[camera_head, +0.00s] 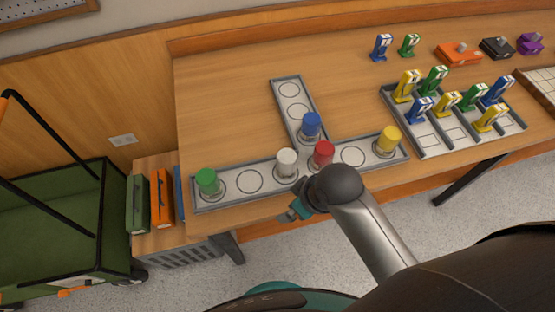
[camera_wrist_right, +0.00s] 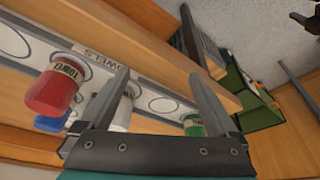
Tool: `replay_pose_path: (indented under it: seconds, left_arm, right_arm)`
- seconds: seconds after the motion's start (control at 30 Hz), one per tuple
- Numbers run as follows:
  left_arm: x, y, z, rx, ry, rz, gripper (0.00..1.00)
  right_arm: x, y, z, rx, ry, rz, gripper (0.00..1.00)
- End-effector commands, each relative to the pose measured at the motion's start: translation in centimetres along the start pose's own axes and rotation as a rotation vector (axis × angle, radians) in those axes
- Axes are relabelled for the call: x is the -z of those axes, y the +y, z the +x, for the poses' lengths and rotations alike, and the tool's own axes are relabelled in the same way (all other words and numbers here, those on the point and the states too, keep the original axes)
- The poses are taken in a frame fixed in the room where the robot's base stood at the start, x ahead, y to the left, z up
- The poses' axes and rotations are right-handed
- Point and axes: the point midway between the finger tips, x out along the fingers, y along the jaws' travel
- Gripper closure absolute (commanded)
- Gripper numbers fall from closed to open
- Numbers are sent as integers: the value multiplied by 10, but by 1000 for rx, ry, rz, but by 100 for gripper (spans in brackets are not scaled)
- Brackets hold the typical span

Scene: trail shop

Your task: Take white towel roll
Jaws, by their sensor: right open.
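The white towel roll (camera_head: 287,162) stands upright in a circle of the grey T-shaped tray (camera_head: 230,203) on the wooden counter. The red roll (camera_head: 323,154) stands to its right, and the blue roll (camera_head: 311,124) is behind. My right gripper (camera_head: 298,210) is at the counter's front edge, in front of the white roll, mostly hidden by my wrist. In the right wrist view its two fingers (camera_wrist_right: 159,75) are spread apart with nothing held. The white roll (camera_wrist_right: 123,115) shows there partly behind one finger. My left gripper is out of view.
The green roll (camera_head: 207,182) is at the tray's left end and the yellow roll (camera_head: 387,140) near its right end. Several empty circles separate rolls. A rack (camera_head: 430,145) of coloured items stands right. A green cart (camera_head: 50,215) is left.

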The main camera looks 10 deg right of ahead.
Motion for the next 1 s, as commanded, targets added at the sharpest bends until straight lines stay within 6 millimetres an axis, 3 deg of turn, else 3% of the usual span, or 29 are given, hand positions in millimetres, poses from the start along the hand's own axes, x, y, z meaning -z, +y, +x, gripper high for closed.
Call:
replay_pose_path:
  seconds: [0.1, 0.4, 0.7, 1.0]
  left_arm:
    - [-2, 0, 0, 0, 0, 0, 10]
    - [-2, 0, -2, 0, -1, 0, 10]
    - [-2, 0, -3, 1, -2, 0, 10]
    - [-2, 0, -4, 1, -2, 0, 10]
  right_arm:
    - [38, -6, -6, 51, 27, -226, 5]
    - [99, -10, -25, 141, 27, -815, 5]
    - [130, 22, -59, 210, -90, -1409, 5]
    - [138, 61, -93, 290, -219, -1744, 5]
